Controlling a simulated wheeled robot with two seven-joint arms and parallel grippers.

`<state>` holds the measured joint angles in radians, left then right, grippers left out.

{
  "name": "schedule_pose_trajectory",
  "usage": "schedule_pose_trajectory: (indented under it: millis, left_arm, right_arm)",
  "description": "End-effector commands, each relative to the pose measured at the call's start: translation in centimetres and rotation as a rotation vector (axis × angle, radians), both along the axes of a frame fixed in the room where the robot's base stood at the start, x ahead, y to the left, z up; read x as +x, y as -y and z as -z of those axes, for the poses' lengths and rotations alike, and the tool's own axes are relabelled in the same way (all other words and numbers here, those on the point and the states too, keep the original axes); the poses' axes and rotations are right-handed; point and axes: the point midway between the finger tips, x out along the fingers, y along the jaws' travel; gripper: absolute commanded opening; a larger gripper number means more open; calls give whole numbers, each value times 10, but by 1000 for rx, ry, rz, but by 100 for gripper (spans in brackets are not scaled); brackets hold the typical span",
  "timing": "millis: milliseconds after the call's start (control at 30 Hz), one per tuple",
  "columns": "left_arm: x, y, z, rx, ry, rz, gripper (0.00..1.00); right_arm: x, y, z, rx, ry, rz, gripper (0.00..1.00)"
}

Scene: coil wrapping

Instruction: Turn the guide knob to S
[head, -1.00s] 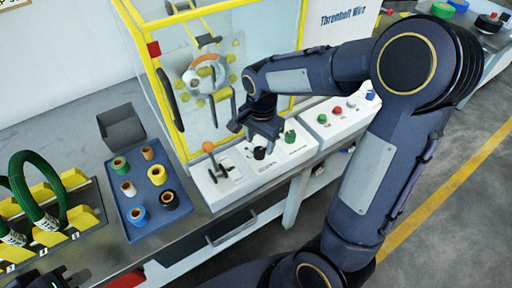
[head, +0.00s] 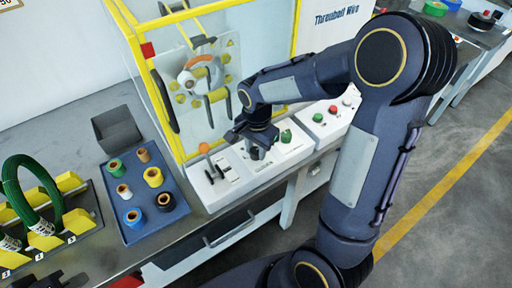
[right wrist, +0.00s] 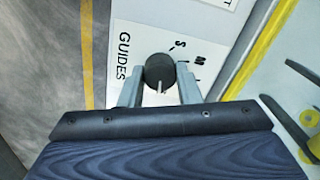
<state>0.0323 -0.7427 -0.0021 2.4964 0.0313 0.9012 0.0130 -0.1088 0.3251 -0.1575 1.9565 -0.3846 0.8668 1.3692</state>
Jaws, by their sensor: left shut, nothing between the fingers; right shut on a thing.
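The guide knob (right wrist: 159,68) is round and dark, on a white panel marked GUIDES (right wrist: 124,57), in the right wrist view. Its pale line lies on the lower side in the picture. The letters S (right wrist: 179,45) and M (right wrist: 197,56) are printed above and to the right; a further mark is partly hidden by a finger. My right gripper (right wrist: 160,84) is shut on the knob, one finger on each side. In the head view my right gripper (head: 258,147) is down at the panel and mostly covers the knob. My left gripper (head: 52,281) shows only partly at the lower left edge, apart from everything.
A lever with an orange ball (head: 204,148) stands left of the knob, a green knob (head: 286,135) to its right. The yellow-framed machine (head: 158,95) rises behind. A blue tray (head: 128,233) with several spools and a rack with a green coil (head: 12,185) are at left.

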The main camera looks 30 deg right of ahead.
Motion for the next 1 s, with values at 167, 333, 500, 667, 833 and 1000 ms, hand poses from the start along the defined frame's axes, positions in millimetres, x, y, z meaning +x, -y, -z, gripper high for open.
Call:
schedule_pose_trajectory:
  millis: [167,333,500,667,833,1000]
  left_arm:
    - [0,0,0,0,0,0,0]
    - [0,0,0,0,0,0,0]
    - [0,0,0,0,0,0,0]
    - [0,0,0,0,0,0,0]
    - [0,0,-1,0,0,0,0]
    - [0,0,-1,0,0,0,0]
  right_arm:
    - [0,0,0,0,1,-20,8]
    - [0,0,0,1,1,-87,8]
    - [1,0,0,0,1,-207,8]
    - [1,0,-1,0,1,-354,8]
    - [1,0,-1,0,1,-516,8]
    - [1,0,-1,0,1,-677,8]
